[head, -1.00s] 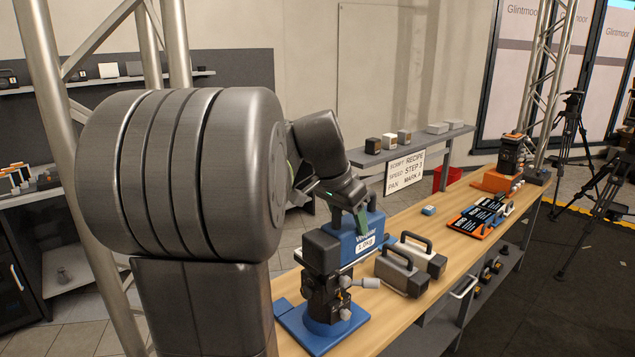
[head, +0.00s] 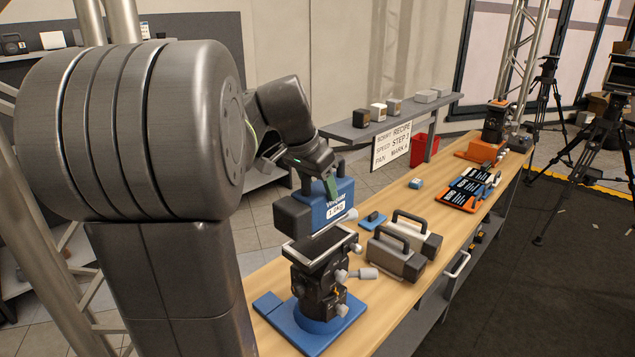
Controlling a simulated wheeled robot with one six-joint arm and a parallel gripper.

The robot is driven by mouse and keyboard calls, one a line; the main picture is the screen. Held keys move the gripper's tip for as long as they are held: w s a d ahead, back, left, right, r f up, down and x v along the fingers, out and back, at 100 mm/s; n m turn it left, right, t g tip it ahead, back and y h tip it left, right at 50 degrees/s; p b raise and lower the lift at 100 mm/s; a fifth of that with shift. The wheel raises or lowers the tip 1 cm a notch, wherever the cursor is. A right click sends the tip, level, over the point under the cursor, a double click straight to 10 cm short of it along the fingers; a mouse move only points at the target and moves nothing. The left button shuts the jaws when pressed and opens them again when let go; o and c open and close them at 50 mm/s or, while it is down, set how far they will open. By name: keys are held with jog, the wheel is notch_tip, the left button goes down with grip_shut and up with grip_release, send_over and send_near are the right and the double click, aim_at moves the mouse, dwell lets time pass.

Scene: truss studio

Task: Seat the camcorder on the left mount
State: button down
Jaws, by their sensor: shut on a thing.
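The blue camcorder (head: 338,208) has a dark grey lens block (head: 292,215), a handle on top and a white weight label. My gripper (head: 331,186) is shut on its handle and holds it upright. The left mount (head: 318,283) is a dark pan-tilt head with light knobs and a rimmed, empty top plate (head: 322,250). It stands on a blue base (head: 290,322) at the near end of the bench. The camcorder appears above and behind the plate, with a visible gap. Its underside and the exact gap in depth are hidden.
Two grey camcorders (head: 397,252) (head: 415,235) stand right of the mount. A small blue block (head: 371,221) lies behind them. Dark slates (head: 470,188) lie further along the bench (head: 432,284). An orange-based mount (head: 490,145) stands at the far end.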

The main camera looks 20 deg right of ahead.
aim_at(304, 175)
jog(key=shift+f+b, duration=1.5)
jog(key=shift+f, duration=0.55)
jog(key=shift+s+a, duration=0.1)
jog(key=shift+f+b, duration=0.45)
jog(key=shift+f, duration=0.15)
dwell(0.4)
jog(key=shift+c, duration=2.1)
grip_release()
jog(key=shift+f, duration=0.1)
jog(key=v, duration=1.4)
jog(key=shift+s+a, duration=0.1)
jog(key=shift+f, duration=0.15)
